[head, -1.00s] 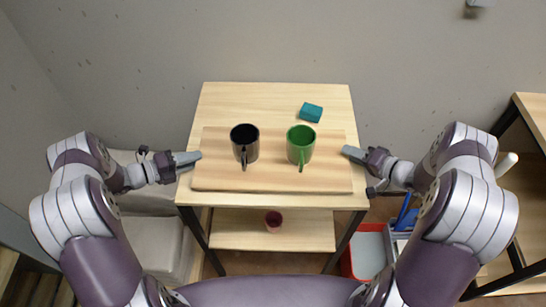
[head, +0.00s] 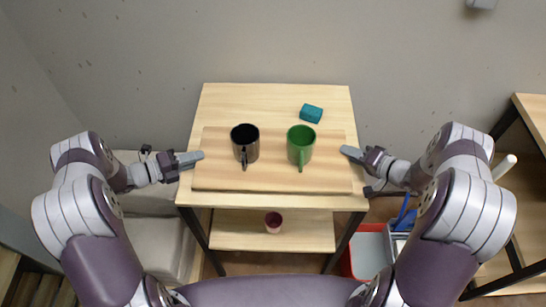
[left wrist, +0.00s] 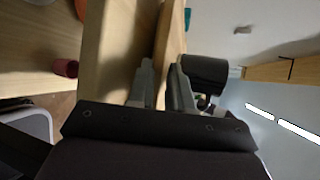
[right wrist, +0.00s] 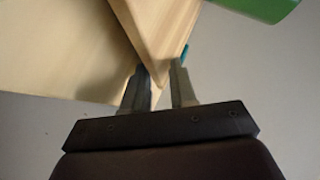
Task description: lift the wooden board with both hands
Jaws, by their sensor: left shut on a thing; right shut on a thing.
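The wooden board (head: 270,179) lies over the front part of the small table, with a black mug (head: 245,146) and a green mug (head: 301,147) standing upright on it. My left gripper (head: 201,156) is shut on the board's left edge; the left wrist view shows the board (left wrist: 166,40) between its fingers (left wrist: 162,88). My right gripper (head: 343,151) is shut on the board's right edge; the right wrist view shows the board's corner (right wrist: 158,40) between its fingers (right wrist: 160,82). I cannot tell whether the board touches the tabletop.
The table (head: 275,96) has a teal block (head: 311,113) at its back right. A dark red cup (head: 273,222) stands on the lower shelf. A red-rimmed bin (head: 347,262) sits on the floor at the right. A shelf unit (head: 532,115) stands far right.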

